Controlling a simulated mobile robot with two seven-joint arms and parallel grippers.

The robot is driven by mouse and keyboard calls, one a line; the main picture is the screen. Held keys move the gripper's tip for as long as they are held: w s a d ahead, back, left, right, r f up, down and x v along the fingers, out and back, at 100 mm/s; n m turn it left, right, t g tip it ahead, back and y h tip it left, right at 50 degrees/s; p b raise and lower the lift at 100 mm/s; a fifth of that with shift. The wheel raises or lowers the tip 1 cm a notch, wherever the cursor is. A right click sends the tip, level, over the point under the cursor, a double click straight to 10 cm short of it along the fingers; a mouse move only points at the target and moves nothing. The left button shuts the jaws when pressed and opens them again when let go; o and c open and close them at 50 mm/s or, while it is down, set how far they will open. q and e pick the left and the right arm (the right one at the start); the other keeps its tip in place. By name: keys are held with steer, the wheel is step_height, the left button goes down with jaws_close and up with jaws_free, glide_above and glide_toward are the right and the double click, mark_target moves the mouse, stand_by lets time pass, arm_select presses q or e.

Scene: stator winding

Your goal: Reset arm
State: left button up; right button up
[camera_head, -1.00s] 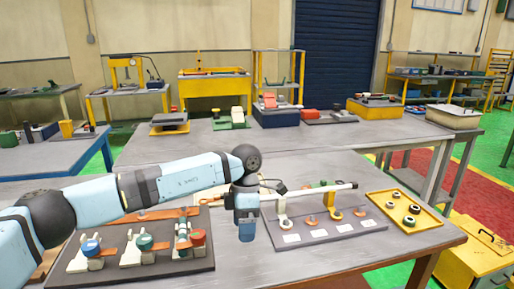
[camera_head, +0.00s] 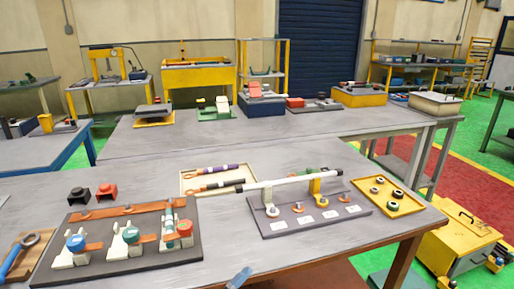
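Only a small blue piece (camera_head: 239,277) of what looks like my own arm shows at the bottom edge, in front of the near workbench. Neither gripper can be made out, so their fingers are hidden from this view.
A yellow tray (camera_head: 401,208) with several rings lies at the right end. A shallow tray (camera_head: 203,172) with tools lies behind. Black (camera_head: 79,195) and red (camera_head: 106,191) blocks stand at the left. The front centre is bare. A yellow toolbox (camera_head: 449,251) stands right.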

arm_select(q)
steer(key=s+a+f+n+g+y, duration=0.5)
steer(key=s+a+f+n+y, duration=0.7)
steer(key=s+a+f+n, duration=0.45)
step_height(320, 180, up, 12)
steer(key=a+m+p, duration=0.2)
steer(key=a+p, duration=0.1)
steer(key=p, duration=1.6)
steer(key=shift+s, duration=0.4)
arm_select(e)
step_height(320, 180, up, 15)
steer(key=s+d, duration=0.1)
steer(key=shift+d+f, duration=0.15)
steer(key=shift+d, duration=0.05)
steer(key=shift+r, duration=0.3)
steer(key=shift+f, duration=0.2)
